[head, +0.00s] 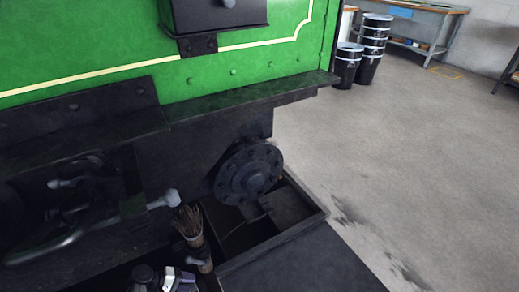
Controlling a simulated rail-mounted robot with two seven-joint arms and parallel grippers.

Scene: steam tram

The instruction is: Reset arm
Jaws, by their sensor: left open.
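My left gripper (176,279) is at the bottom edge of the head view, mostly cut off by the frame. It is open, and I see nothing held in it. It is just below a brush-like bundle of brown bristles (188,222), which stands upright beside the tram's dark underframe. I cannot tell whether the gripper touches anything. My right gripper is not in view.
The green tram side (120,42) with its black ledge (240,102) fills the left and top. A round black bolted flange (248,172) sits above an open dark tray (312,220). Black drums (370,50) and a workbench (430,22) stand far back. Floor at right is clear.

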